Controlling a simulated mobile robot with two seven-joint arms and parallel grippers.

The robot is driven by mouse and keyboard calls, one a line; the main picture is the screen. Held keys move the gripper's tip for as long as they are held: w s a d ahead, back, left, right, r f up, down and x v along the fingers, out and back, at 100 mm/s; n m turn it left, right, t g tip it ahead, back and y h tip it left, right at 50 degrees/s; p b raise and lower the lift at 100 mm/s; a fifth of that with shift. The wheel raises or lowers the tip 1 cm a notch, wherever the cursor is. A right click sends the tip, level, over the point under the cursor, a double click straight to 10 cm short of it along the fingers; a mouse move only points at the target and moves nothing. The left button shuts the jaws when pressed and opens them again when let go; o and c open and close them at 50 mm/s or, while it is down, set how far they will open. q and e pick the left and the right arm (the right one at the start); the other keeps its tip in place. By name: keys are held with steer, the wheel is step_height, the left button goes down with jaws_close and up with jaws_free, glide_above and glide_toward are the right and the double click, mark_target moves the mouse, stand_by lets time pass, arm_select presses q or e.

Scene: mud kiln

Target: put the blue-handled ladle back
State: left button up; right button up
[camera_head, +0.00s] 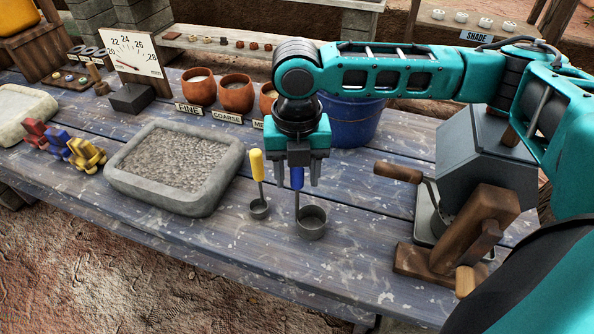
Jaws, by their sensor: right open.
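The blue-handled ladle (312,224) stands upright on the blue plank table, its metal cup at the bottom and its blue handle at the top. My right gripper (298,182) points down right over it, with the blue handle showing between its fingers. The fingers are open, and a gap to the handle shows. The upper end of the handle is hidden by the gripper. A yellow-handled ladle (259,208) with a smaller cup stands just left of it. My left gripper is out of view.
A stone tray of gravel (118,190) lies to the left. Clay pots (236,94) with labels and a blue bucket (352,118) stand behind. A wooden-handled press (478,232) stands at right. The table front below the ladles is clear.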

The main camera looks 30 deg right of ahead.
step_height(320, 180, up, 12)
stand_by(0.4)
stand_by(0.4)
